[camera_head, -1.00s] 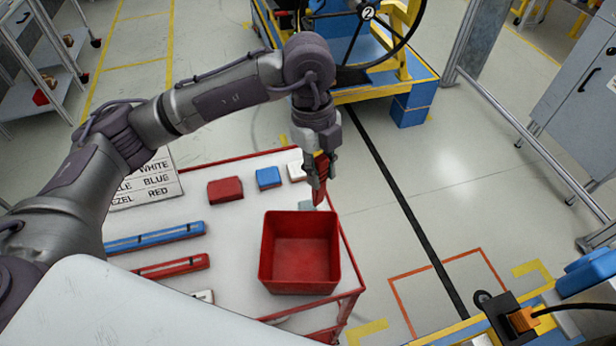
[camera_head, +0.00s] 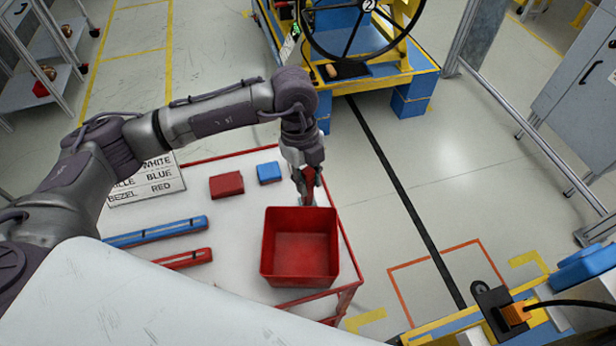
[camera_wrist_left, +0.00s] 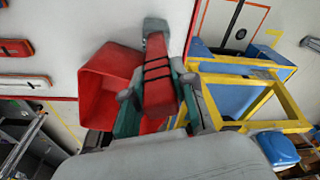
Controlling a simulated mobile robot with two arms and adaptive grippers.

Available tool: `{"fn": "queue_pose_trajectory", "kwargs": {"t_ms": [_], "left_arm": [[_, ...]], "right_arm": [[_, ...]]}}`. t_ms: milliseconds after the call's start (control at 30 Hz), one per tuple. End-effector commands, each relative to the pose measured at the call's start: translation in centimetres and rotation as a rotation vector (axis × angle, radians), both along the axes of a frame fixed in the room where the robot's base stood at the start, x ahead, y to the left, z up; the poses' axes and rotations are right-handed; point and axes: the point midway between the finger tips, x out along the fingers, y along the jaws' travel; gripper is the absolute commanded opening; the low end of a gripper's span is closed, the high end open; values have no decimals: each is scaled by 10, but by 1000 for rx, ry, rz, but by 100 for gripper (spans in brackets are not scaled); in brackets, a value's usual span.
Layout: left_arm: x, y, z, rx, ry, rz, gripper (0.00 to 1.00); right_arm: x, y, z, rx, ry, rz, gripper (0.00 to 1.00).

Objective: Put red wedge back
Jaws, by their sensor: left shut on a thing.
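The red wedge (camera_wrist_left: 158,72) is long and narrow with dark bands across it. My left gripper (camera_head: 308,192) is shut on it, with a finger on each side in the wrist view (camera_wrist_left: 156,100). In the head view only a small part of the red wedge (camera_head: 310,180) shows between the fingers, just behind the far rim of the red bin (camera_head: 300,258). The bin stands at the table's right edge and looks empty. In the wrist view the bin (camera_wrist_left: 100,85) is beside the wedge. I cannot tell whether wedge and bin touch. My right gripper is not in view.
A red block (camera_head: 226,185) and a blue block (camera_head: 269,172) lie on the white table (camera_head: 240,225). Blue (camera_head: 155,232) and red (camera_head: 185,259) bars lie nearer me. A printed sign (camera_head: 148,185) is at the left.

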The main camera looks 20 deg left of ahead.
Motion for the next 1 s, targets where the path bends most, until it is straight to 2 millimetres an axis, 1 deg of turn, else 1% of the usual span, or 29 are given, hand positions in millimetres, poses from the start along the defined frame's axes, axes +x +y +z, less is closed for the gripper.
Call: {"fn": "queue_pose_trajectory", "kwargs": {"t_ms": [100,133,200,267,533,667,733,867,1000], "left_arm": [[0,0,-5,0,0,0,0],[0,0,-3,0,0,0,31],[0,0,-3,0,0,0,42],[0,0,-3,0,0,0,51],[0,0,-2,0,0,0,51],[0,0,7,-1,-1,0,51],[2,1,11,-1,-4,1,51],[5,5,36,-2,-8,0,51],[7,9,68,-1,-7,0,51]], "right_arm": [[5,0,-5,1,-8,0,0],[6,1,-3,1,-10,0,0],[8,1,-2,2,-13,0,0],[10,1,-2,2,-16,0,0],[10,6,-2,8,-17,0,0],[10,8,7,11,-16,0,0],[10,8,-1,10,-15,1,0],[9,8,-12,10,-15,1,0],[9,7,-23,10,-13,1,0]]}}
